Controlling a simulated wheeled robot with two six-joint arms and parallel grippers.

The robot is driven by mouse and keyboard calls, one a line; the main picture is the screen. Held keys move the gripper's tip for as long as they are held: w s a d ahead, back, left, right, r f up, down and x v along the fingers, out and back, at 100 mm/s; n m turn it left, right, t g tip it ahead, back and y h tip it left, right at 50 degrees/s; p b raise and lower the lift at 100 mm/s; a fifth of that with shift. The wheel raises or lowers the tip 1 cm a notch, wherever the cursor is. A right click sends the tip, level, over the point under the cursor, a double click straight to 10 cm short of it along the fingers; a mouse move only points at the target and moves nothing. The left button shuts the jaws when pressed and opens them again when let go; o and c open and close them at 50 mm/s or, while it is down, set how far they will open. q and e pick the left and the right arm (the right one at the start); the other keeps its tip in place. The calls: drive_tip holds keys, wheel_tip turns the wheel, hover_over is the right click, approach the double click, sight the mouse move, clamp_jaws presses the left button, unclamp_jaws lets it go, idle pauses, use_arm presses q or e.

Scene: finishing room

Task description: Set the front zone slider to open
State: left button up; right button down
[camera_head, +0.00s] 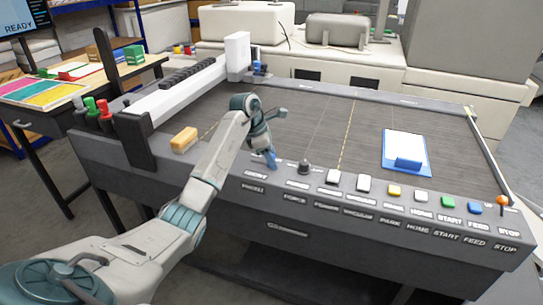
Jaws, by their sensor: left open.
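My left gripper (273,146) reaches over the front panel of the cutting table from the left, jaws open and pointing down. A blue part at its lower end hangs just above or at the left end of the control row; I cannot tell if it touches. The front zone slider cannot be made out; the gripper covers the panel there, above small white labels too blurred to read surely. A black knob (304,167) stands just right of the gripper. My right gripper is not in view.
White buttons (363,184), a yellow button (394,191), green and blue buttons and an orange-topped stop control (502,201) run rightward along the panel. A blue clipboard (405,150) lies on the bed. A white gantry (180,88) spans the left side.

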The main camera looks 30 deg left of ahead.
sight(257, 161)
use_arm(q)
clamp_jaws()
drive_tip(key=a+b, duration=0.1)
drive_tip(key=a, duration=0.1)
drive_tip(key=s+a+b, duration=0.1)
drive_tip(key=a, duration=0.2)
drive_tip(key=shift+s+a+f, duration=0.1)
drive_tip(key=shift+s+a, duration=0.05)
drive_tip(key=shift+a, duration=0.2)
drive_tip(key=shift+s+a, duration=0.1)
drive_tip(key=shift+a, duration=0.2)
drive_tip(key=shift+d, duration=0.1)
drive_tip(key=shift+c, duration=1.2)
unclamp_jaws()
drive_tip(key=shift+o, duration=1.2)
drive_tip(key=shift+a, duration=0.2)
